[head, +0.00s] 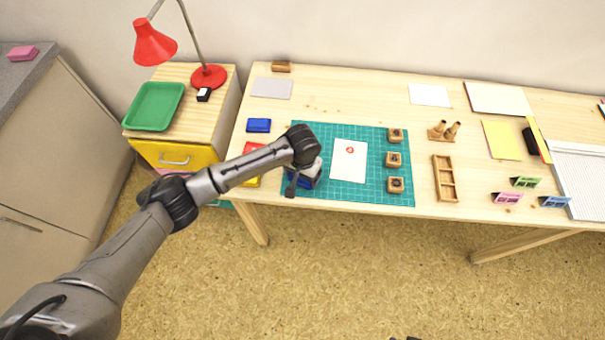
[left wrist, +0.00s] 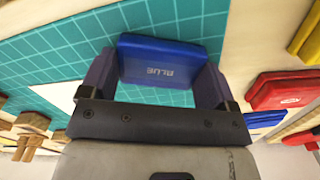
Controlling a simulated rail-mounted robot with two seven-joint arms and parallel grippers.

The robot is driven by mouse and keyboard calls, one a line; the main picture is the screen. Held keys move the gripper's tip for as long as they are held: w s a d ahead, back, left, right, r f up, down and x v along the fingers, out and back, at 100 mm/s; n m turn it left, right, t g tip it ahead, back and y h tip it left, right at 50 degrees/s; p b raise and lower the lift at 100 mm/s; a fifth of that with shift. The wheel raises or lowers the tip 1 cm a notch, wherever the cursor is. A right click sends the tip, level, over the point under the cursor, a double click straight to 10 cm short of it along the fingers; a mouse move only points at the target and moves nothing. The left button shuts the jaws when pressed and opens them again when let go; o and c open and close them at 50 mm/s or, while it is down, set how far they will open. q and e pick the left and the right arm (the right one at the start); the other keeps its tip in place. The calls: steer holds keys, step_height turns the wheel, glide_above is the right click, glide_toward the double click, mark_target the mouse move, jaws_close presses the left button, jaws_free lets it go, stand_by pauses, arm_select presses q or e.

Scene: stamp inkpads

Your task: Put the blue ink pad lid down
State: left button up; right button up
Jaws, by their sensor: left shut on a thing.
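My left gripper (head: 293,188) is over the left part of the green cutting mat (head: 320,133). In the left wrist view its two fingers sit at either side of a blue ink pad lid (left wrist: 162,62) marked BLUE, and they are shut on it. The lid is over the mat; I cannot tell whether it touches. In the head view the lid is partly hidden by the gripper. Another blue pad piece (head: 258,125) lies on the table just left of the mat. My right gripper is not in view.
A red pad (head: 253,147) lies left of the mat, partly behind my arm. White paper (head: 349,165) with a red mark lies mid-mat, with wooden stamps (head: 394,159) along the mat's right side. The table's front edge is close to the gripper.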

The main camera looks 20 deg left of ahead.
arm_select(q)
steer(key=shift+f, duration=0.1)
steer(key=o, duration=0.8)
steer(key=shift+c, duration=0.2)
step_height(320, 180, up, 12)
steer(key=p, duration=0.3)
